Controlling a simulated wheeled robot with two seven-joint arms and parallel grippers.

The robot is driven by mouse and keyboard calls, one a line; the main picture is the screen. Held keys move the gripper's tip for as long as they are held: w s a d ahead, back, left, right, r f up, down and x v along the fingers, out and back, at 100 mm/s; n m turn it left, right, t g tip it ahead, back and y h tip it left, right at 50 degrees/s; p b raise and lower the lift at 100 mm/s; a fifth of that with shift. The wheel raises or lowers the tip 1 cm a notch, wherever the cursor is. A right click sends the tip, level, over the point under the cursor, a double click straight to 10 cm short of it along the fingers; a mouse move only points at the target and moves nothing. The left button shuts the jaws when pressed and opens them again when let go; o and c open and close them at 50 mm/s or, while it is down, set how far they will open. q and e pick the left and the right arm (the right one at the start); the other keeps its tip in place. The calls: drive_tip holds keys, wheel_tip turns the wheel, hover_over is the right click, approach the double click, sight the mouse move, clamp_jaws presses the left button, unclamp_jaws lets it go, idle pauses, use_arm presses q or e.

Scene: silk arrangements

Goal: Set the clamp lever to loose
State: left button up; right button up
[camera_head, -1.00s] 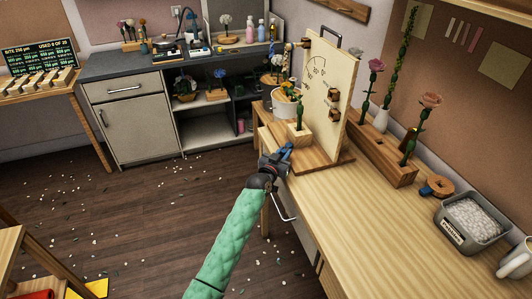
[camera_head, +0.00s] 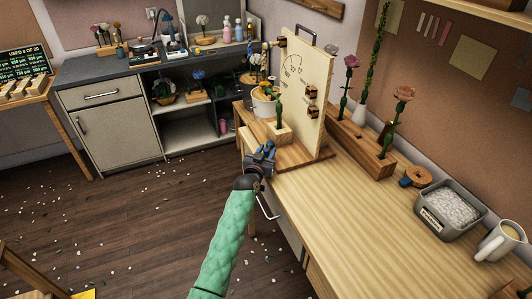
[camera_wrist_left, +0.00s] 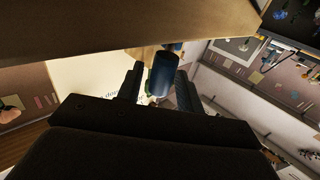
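The clamp lever appears as a small blue handle (camera_head: 268,148) at the front left edge of the wooden base (camera_head: 298,158) of the upright dial board (camera_head: 306,85). The lettering by the lever is not readable. My left gripper (camera_head: 262,157) is at this edge, right at the blue handle. In the left wrist view the handle is a blue cylinder (camera_wrist_left: 163,74) between the two dark fingers of my left gripper (camera_wrist_left: 158,90). The fingers are apart, with a gap at the left finger; the right finger is close to the handle or touching it. My right gripper is not in view.
A flower in a small block (camera_head: 281,128) and a white pot (camera_head: 264,102) stand close to the lever. The wooden stem rack (camera_head: 361,148), grey bin (camera_head: 450,212) and mug (camera_head: 501,241) are farther right. The middle of the bench (camera_head: 345,210) is clear.

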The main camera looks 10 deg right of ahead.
use_arm(q)
drive_tip(key=shift+s+a+f, duration=0.15)
drive_tip(key=shift+s+f, duration=0.05)
drive_tip(key=shift+s, duration=0.15)
drive_tip(key=shift+b+v, duration=0.8)
drive_tip(key=shift+v, duration=0.3)
drive_tip(key=shift+b+v, duration=0.75)
drive_tip(key=shift+v, duration=1.65)
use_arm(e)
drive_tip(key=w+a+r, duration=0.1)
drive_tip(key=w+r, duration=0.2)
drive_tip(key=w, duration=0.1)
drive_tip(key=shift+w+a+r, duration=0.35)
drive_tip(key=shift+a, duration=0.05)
use_arm(q)
drive_tip(key=shift+r, duration=0.15)
